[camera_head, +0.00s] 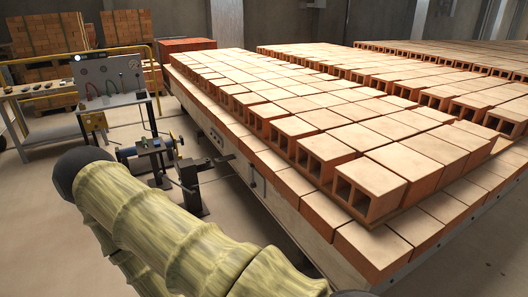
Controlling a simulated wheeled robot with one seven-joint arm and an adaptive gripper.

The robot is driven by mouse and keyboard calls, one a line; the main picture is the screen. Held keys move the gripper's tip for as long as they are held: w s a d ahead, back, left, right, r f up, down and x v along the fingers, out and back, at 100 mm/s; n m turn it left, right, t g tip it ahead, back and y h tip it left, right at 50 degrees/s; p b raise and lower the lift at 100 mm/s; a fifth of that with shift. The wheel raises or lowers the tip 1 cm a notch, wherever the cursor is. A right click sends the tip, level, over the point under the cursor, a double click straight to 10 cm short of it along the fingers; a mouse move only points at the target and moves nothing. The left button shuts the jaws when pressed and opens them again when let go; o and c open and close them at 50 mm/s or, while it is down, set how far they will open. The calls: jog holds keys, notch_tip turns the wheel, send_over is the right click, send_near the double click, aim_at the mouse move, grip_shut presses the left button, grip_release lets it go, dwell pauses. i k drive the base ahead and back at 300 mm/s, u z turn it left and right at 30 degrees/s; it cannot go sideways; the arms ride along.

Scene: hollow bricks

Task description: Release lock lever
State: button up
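A dark metal mechanism with a blue cylinder (149,146) stands beside the long side of the brick-loaded car. Next to it is a black upright post (189,186) with a foot on the floor and a short arm reaching toward the car's side. I cannot tell which part is the lock lever, or its position. My arm, in a ribbed yellow-green cover, fills the lower left and hides part of the floor in front of the mechanism. I cannot make out my gripper in this view.
The car (283,218) carries rows of hollow bricks (365,185) and runs to the lower right. More brick rows stand behind it. A workbench with a gauge panel (109,76), a yellow rail (152,72) and stacked bricks (48,36) are at the left. Some floor shows left of the car.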

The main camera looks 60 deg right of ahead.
aim_at(253, 185)
jog(key=z, duration=0.75)
jog(key=i, duration=0.85)
jog(key=z, duration=1.1)
jog(key=i, duration=0.25)
jog(key=z, duration=0.15)
jog(key=k, duration=0.6)
jog(key=u, duration=0.7)
jog(key=i, duration=1.35)
jog(key=u, duration=0.15)
